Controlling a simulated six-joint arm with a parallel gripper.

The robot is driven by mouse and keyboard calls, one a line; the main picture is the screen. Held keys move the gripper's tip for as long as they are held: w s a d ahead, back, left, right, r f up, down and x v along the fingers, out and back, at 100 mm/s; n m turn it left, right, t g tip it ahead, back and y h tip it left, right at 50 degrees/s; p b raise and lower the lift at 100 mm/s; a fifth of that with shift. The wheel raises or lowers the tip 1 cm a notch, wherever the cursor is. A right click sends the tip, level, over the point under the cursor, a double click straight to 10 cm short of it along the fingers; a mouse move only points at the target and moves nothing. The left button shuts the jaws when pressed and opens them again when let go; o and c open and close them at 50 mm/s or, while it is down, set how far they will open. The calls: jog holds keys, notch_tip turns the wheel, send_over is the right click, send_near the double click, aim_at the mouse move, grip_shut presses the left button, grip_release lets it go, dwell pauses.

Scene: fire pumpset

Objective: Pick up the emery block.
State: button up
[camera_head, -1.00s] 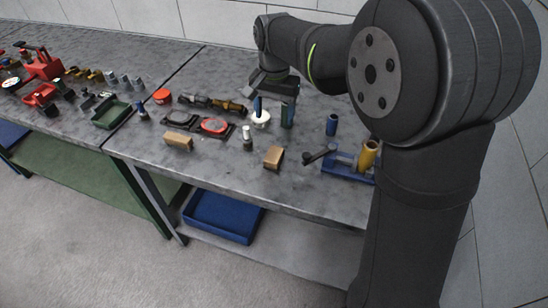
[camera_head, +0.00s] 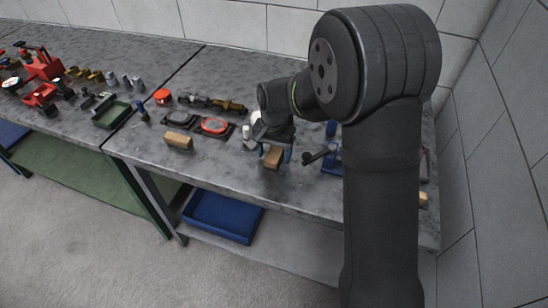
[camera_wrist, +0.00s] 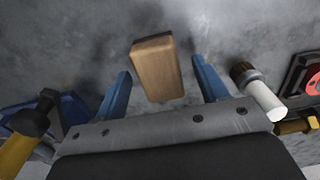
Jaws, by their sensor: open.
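A tan, wood-coloured block (camera_head: 272,158) lies near the front edge of the grey bench; the frames do not show for certain that it is the emery block. In the wrist view this block (camera_wrist: 157,68) lies between the two blue fingers of my gripper (camera_wrist: 160,72), with a gap on both sides. My gripper (camera_head: 268,151) is open, low over the block in the head view, and holds nothing. A similar tan block (camera_head: 178,140) lies further left on the bench.
A blue holder with a yellow cylinder (camera_wrist: 18,150) is at the left of the wrist view. A black tray with a red-ringed disc (camera_head: 214,126) lies left of my gripper.

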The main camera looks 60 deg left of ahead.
aim_at(274, 154)
jog(key=shift+f, duration=0.55)
jog(key=c, duration=1.1)
jog(key=shift+r, duration=0.1)
notch_tip(274, 154, up, 10)
jog(key=shift+f, duration=0.1)
